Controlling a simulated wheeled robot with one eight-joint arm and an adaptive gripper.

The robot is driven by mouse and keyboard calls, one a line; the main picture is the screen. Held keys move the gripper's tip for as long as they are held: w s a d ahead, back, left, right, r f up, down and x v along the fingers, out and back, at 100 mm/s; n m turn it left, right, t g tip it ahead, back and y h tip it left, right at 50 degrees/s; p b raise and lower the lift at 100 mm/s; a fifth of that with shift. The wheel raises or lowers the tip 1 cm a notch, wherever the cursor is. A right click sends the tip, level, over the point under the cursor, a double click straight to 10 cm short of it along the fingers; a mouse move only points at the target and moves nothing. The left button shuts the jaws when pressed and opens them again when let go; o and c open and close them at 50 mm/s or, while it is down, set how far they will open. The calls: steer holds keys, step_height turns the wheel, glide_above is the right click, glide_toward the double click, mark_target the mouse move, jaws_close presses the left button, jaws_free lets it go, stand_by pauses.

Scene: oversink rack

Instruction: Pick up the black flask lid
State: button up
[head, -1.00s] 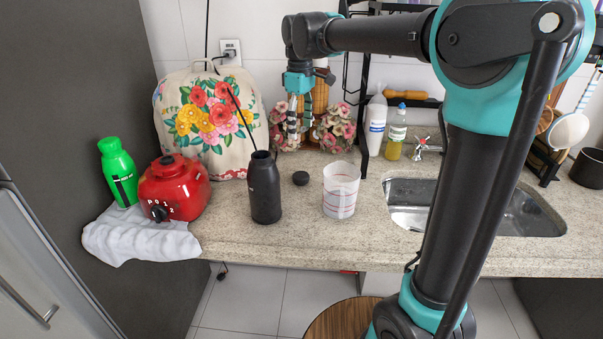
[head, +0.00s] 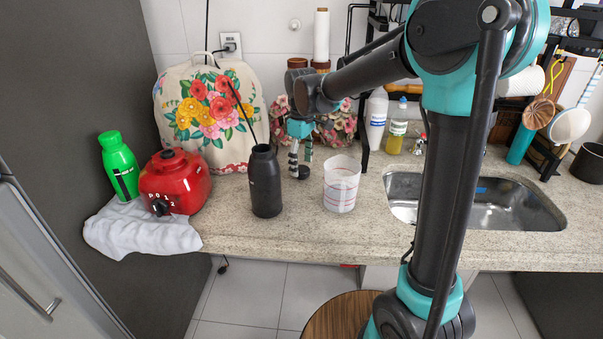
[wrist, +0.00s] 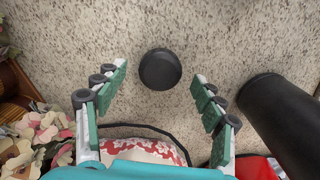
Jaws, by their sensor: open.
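The black flask lid (head: 304,173) is a small round black disc lying on the granite counter, between the black flask and the clear measuring cup. In the wrist view the lid (wrist: 160,69) lies just beyond the fingertips, roughly centred between them. My gripper (head: 299,172) points down close above the counter at the lid, and its fingers partly cover the lid in the head view. In the wrist view my gripper (wrist: 160,73) is open and empty, with its fingers spread wide. The black flask (head: 265,182) stands upright just left of the gripper, and also shows in the wrist view (wrist: 285,120).
The clear measuring cup (head: 341,185) stands close to the right. A red appliance base (head: 174,183) and a green bottle (head: 119,166) stand at left by a white cloth (head: 140,232). A floral cover (head: 210,115) is behind. The sink (head: 470,203) is at right.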

steer(key=shift+f, duration=1.35)
steer(key=shift+c, duration=0.6)
steer(key=c, duration=0.9)
steer(key=shift+r, duration=0.1)
